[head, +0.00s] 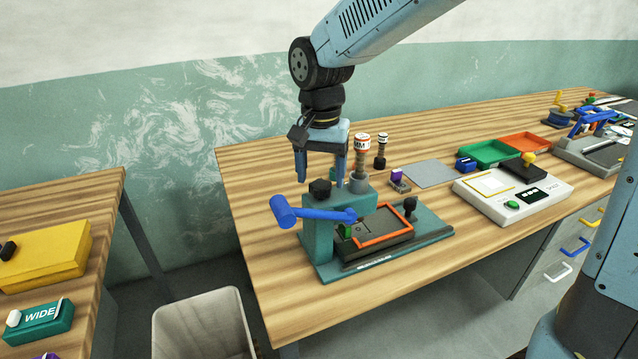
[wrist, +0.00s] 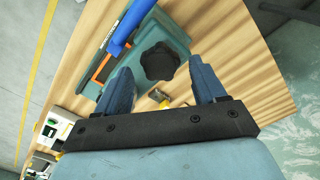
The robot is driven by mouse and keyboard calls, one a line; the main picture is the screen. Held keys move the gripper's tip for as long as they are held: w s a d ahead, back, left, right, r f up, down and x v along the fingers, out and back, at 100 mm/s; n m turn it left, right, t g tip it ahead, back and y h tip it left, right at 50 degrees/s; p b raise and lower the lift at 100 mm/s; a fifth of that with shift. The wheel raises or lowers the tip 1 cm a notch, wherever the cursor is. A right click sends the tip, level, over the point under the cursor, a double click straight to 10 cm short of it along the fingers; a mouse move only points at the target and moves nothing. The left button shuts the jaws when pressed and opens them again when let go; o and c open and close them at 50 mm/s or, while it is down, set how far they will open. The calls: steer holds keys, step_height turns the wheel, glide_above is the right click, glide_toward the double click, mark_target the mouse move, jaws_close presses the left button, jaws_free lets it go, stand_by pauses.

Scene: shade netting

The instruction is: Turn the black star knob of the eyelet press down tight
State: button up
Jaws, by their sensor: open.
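The teal eyelet press (head: 322,237) stands on the wooden bench with a blue lever handle (head: 300,214) reaching to the left. Its black star knob (head: 320,187) sits on top of the press head. In the wrist view the knob (wrist: 160,61) shows from above, just beyond the fingertips and roughly central between them. My gripper (head: 321,184) points down above the press, its two blue fingers spread apart and empty. The fingers also show in the wrist view (wrist: 163,82). I cannot tell how tight the knob is.
An orange-rimmed black tray (head: 375,240) lies on the press base. A white scale-like device (head: 510,195), green tray (head: 485,153) and orange tray (head: 525,142) are to the right. A bin (head: 205,325) stands on the floor.

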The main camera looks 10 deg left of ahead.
steer(key=shift+f, duration=0.15)
steer(key=shift+f, duration=1.2)
jaws_close()
